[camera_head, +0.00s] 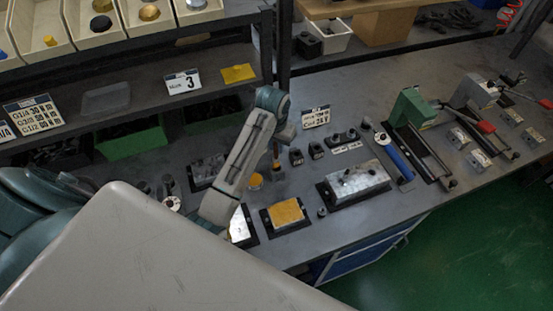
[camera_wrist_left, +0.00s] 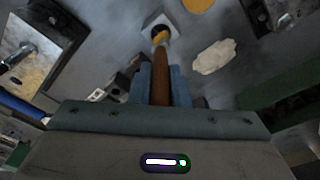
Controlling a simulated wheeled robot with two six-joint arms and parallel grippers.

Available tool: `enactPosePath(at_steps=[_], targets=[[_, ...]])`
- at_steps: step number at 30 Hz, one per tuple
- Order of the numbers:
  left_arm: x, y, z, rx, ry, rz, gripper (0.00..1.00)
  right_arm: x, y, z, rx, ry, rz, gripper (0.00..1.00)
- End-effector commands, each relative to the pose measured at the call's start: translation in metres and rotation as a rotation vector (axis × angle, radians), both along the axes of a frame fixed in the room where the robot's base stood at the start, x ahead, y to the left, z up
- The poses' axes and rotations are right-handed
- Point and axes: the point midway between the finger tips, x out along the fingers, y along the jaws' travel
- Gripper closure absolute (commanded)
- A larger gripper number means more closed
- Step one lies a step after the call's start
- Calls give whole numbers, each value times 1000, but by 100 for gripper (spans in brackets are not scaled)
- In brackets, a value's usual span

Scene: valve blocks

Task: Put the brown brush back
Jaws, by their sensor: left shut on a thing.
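The brown brush (camera_wrist_left: 160,78) is between the blue fingers of my left gripper (camera_wrist_left: 162,88) in the left wrist view. Its far end is yellowish and lines up with the opening of a small pale square holder (camera_wrist_left: 148,24). I cannot tell whether the tip is inside the opening or just above it. In the head view my left gripper (camera_head: 276,150) points down over the bench behind the yellow-topped block, and the brush is hardly visible there. My right gripper is not in view.
A yellow-topped block (camera_head: 287,213) and a larger metal block (camera_head: 358,184) stand in front on the bench.

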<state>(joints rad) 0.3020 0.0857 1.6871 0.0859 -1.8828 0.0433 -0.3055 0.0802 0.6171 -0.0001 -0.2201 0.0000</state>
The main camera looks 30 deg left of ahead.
Motion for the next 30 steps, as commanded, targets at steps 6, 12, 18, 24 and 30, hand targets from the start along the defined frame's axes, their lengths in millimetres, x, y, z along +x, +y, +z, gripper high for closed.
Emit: enactPosePath(at_steps=[6, 12, 18, 24, 30], targets=[[0, 0, -22, 0, 1, -1, 100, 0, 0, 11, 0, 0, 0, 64], [0, 0, -49, 1, 1, -2, 100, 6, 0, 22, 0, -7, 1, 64], [0, 0, -57, 1, -3, -3, 100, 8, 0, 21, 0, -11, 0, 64], [0, 0, -58, 1, -2, -2, 100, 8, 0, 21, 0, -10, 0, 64], [0, 0, -59, 1, -2, -2, 62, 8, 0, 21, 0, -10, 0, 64]])
